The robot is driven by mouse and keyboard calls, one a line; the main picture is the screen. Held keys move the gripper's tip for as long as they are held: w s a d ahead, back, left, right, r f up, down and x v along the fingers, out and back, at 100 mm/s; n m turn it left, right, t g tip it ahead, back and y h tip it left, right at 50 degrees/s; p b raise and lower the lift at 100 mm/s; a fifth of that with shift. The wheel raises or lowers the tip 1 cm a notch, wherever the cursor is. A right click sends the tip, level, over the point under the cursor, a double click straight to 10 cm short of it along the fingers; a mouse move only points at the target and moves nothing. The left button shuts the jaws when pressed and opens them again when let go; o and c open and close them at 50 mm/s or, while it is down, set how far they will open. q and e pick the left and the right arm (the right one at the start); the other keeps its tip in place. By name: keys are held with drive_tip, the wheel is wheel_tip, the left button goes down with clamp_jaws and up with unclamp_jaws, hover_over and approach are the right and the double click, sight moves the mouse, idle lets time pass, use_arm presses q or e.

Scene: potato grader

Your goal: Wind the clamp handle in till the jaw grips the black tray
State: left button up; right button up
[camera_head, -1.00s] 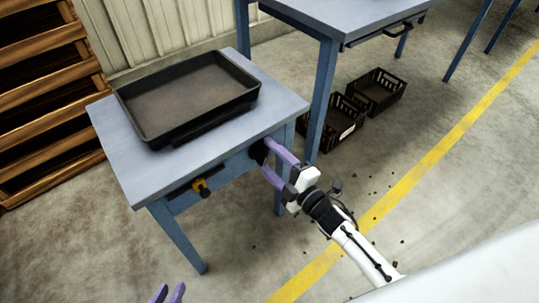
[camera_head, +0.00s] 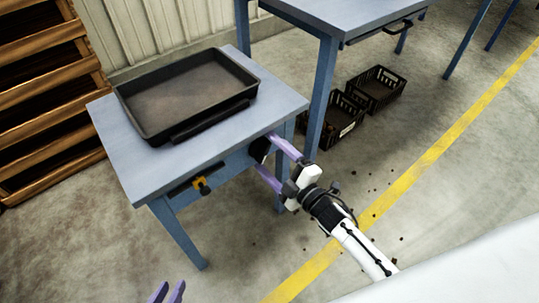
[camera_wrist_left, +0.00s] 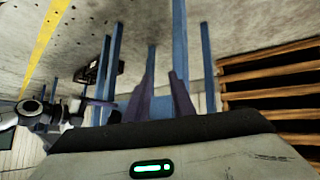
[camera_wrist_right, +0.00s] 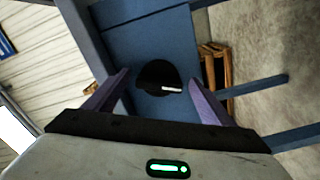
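The black tray (camera_head: 185,88) lies on the small blue-grey table (camera_head: 135,178). A black bar (camera_head: 212,120), which looks like the clamp jaw, runs along the tray's near side; I cannot tell if it touches. A round black knob, likely the clamp handle (camera_head: 260,150), is on the table's right side. In the right wrist view the knob (camera_wrist_right: 155,74) has a white mark and sits between the fingers, with gaps on both sides. My right gripper (camera_head: 264,152) is open around or just before it. My left gripper (camera_head: 167,288) is open and empty, low in front of the table.
A yellow and black fitting (camera_head: 201,186) is on the table's front. A larger blue table (camera_head: 335,20) stands behind to the right, with black crates (camera_head: 376,88) on the floor. Wooden slatted pallets (camera_head: 45,85) are at left.

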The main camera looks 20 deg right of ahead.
drive_tip(key=shift+s, duration=0.1)
drive_tip(key=shift+s+d, duration=0.15)
drive_tip(key=shift+s, duration=0.2)
use_arm(q)
drive_tip(key=shift+a+r+p, duration=0.15)
drive_tip(key=shift+r+p, duration=0.2)
drive_tip(key=shift+p, duration=0.55)
use_arm(e)
drive_tip(key=v, duration=0.9)
drive_tip(key=shift+s, duration=0.15)
drive_tip(key=shift+r, duration=0.1)
use_arm(q)
wheel_tip(320, 180, up, 8)
drive_tip(key=p, duration=1.1)
drive_tip(key=shift+a+f+y+p, duration=0.2)
drive_tip(key=shift+a+y+p, duration=0.1)
drive_tip(key=shift+a+p, duration=0.1)
use_arm(e)
drive_tip(key=s+a+r+m+g+h, duration=0.1)
drive_tip(key=s+a+r+m+g, duration=0.1)
drive_tip(key=s+m+g, duration=0.2)
drive_tip(key=s+a+r+m+g+h, duration=0.2)
drive_tip(key=s+m+g, duration=0.2)
drive_tip(key=s+m, duration=0.6)
drive_tip(key=shift+s+a+m+h, duration=0.2)
drive_tip(key=shift+s+m+h, duration=0.15)
drive_tip(key=shift+s, duration=0.7)
